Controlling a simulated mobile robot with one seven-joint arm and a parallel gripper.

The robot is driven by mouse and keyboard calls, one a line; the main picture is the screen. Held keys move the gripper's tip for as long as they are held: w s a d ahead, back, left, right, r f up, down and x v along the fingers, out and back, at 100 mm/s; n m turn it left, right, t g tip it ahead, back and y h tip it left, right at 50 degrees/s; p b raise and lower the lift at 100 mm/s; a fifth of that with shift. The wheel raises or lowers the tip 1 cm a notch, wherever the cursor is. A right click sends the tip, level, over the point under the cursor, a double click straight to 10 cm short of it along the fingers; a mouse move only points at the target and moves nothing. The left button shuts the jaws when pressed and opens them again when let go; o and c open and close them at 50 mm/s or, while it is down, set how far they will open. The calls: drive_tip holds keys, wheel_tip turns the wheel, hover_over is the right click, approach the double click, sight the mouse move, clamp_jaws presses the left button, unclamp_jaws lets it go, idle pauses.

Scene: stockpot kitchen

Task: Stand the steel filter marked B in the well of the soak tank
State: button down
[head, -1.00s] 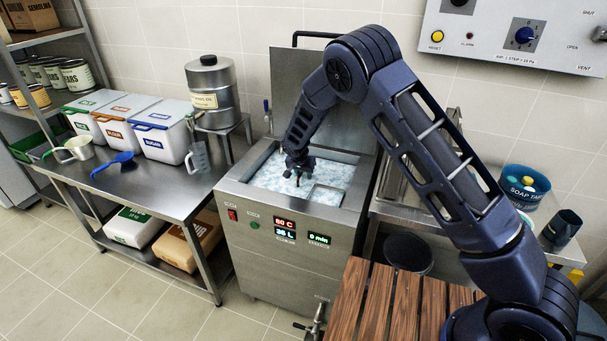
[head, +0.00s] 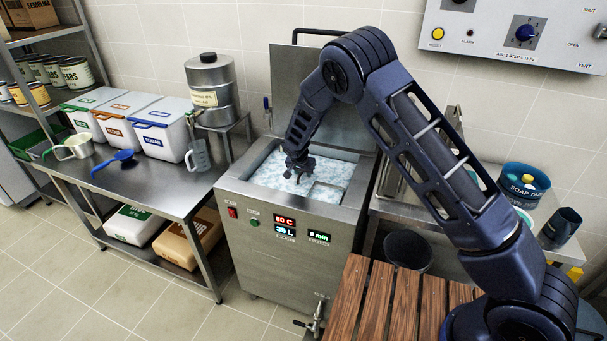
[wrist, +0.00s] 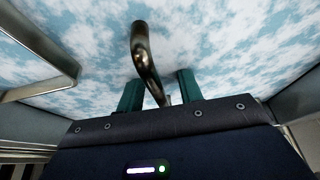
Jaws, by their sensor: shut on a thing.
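The soak tank (head: 275,231) stands open with its lid raised at the back. Cloudy blue-and-white liquid (head: 265,175) fills it. A metal-rimmed rectangular well (head: 327,193) is in its front right part; a metal rim also shows at left in the wrist view (wrist: 45,85). My gripper (head: 298,177) is down over the liquid, left of the well. In the wrist view my gripper (wrist: 160,92) is shut on a bent steel handle (wrist: 145,55), which curves out from between the teal fingers. The filter's body and any letter B are not visible.
The tank walls enclose my gripper closely. A steel table (head: 150,190) with lidded bins (head: 160,140) and a blue scoop (head: 120,158) stands at left. A slatted wooden top (head: 385,310) is at front right. A blue soap tub (head: 525,185) is at right.

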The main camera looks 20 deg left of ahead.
drive_tip(key=c, duration=1)
unclamp_jaws()
drive_tip(key=shift+o, duration=0.7)
drive_tip(key=v, duration=1.1)
